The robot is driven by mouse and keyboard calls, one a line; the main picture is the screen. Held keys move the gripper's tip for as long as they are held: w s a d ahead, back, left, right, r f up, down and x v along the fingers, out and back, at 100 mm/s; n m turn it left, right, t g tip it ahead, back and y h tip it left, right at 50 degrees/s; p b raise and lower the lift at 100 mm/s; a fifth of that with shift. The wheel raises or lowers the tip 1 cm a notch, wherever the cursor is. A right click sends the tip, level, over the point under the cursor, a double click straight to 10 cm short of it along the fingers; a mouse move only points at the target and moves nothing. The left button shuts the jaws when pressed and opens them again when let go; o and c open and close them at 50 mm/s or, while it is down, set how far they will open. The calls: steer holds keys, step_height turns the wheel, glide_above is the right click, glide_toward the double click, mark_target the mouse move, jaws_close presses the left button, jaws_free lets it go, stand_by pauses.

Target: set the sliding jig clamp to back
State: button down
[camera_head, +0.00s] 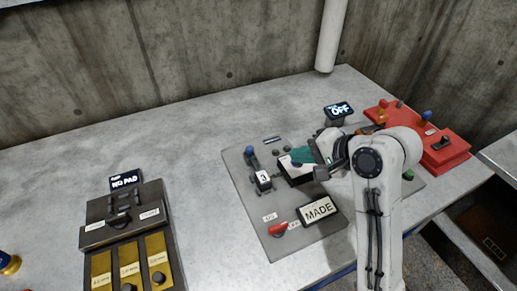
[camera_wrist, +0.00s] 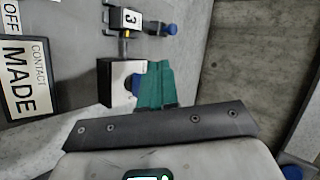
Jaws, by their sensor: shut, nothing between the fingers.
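A grey panel (camera_head: 243,205) on the table bears a black block with a white face (camera_head: 295,174), which looks like the jig clamp, though no label names it. In the wrist view this block (camera_wrist: 112,88) has a blue part (camera_wrist: 136,86) at its edge. My gripper (camera_head: 303,156) has teal fingers and is shut and empty, right at the block. In the wrist view the fingers (camera_wrist: 155,84) are beside the blue part; I cannot tell if they touch it. My fingers and arm hide part of the block.
A numbered block (camera_head: 263,181) and a blue-knobbed lever (camera_head: 250,153) stand left of the black block. A MADE sign (camera_head: 318,210) and a red switch (camera_head: 278,229) are in front. A red control box (camera_head: 440,154) is at right, a NO PAD unit (camera_head: 124,207) at left.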

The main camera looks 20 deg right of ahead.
glide_toward(253, 160)
steer(key=shift+w+f, duration=0.3)
steer(key=shift+w, duration=0.3)
steer(key=shift+w+f, duration=0.3)
steer(key=shift+w, duration=0.35)
steer(key=shift+w+a+f+p, duration=0.15)
steer(key=shift+w+a, duration=0.15)
steer(key=shift+w, duration=0.2)
steer(key=shift+w+a+r+p, duration=0.15)
steer(key=shift+w+a, duration=0.15)
steer(key=shift+w, duration=0.25)
steer(key=shift+w+a+f, duration=0.25)
steer(key=shift+w+a, duration=0.05)
steer(key=shift+w, duration=0.35)
